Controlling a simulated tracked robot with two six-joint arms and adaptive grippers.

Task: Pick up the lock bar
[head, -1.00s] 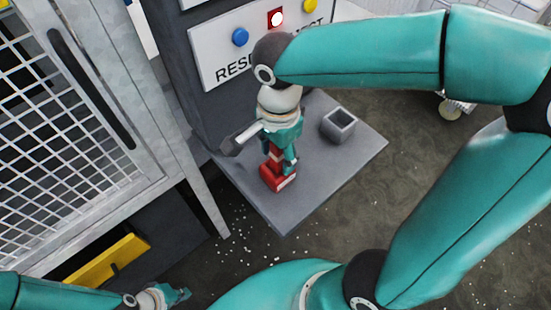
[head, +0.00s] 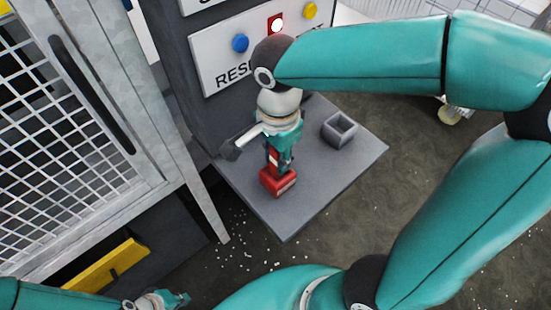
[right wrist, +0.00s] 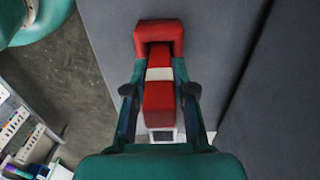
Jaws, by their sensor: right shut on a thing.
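The lock bar (head: 278,182) is red with a white band and stands upright at the grey shelf below the button panel. In the right wrist view the lock bar (right wrist: 159,98) runs between my right fingers, with a wider red end beyond them. My right gripper (head: 280,160) comes down from above and is shut on the bar; it also shows in the right wrist view (right wrist: 158,90). I cannot tell whether the bar's lower end touches the shelf. My left gripper (head: 178,299) is at the bottom left, far from the bar, its fingers too small to judge.
The button panel (head: 215,57) stands close behind my right wrist. A mesh door (head: 70,130) and a yellow panel (head: 105,265) are at the left.

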